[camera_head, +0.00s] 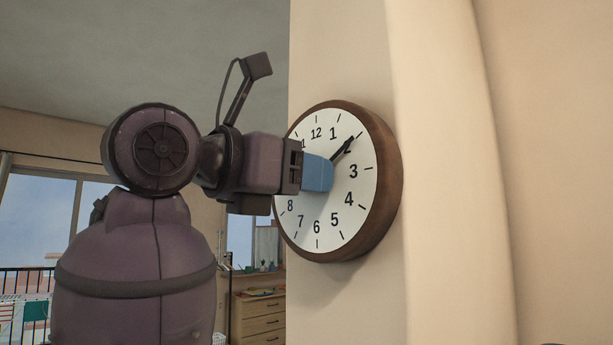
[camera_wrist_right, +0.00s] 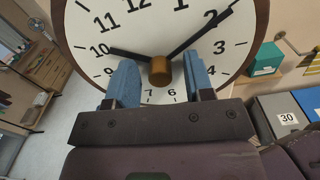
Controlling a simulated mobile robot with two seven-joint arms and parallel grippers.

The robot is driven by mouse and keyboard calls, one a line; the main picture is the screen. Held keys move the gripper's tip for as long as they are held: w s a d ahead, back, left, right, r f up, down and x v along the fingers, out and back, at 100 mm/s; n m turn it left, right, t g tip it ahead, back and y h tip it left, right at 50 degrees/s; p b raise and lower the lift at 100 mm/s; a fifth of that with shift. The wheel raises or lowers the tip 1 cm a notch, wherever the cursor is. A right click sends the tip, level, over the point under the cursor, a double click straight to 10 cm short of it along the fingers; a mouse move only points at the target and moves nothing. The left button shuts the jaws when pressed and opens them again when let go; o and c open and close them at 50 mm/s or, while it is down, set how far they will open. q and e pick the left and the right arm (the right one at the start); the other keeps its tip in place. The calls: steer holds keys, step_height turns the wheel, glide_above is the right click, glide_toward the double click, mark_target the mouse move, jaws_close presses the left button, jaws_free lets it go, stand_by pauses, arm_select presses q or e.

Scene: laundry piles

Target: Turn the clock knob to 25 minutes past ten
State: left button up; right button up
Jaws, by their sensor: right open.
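A round wall clock (camera_head: 348,215) with a wooden rim and white face hangs on a pale wall. In the right wrist view, the clock face (camera_wrist_right: 165,18) shows a brass knob (camera_wrist_right: 160,70) at its centre. The short hand (camera_wrist_right: 128,54) points near the 10, and the long hand (camera_wrist_right: 202,33) points near the 2. My right gripper (camera_head: 320,173) is at the clock's centre. Its blue fingers are open, one on each side of the knob, with visible gaps. In the head view the gripper hides the knob and the left numerals. My left gripper is not in view.
A rounded pale column (camera_head: 455,170) stands right of the clock. A wooden drawer unit (camera_head: 262,318) is at the lower left, behind. In the right wrist view, grey boxes (camera_wrist_right: 285,118) and a green box (camera_wrist_right: 266,60) sit at right.

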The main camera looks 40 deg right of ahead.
steer(key=shift+c, duration=0.2)
jaws_close()
steer(key=shift+m, duration=0.3)
steer(key=m+b, duration=0.5)
steer(key=m, duration=1.1)
steer(key=shift+m+b, duration=0.3)
stand_by(0.5)
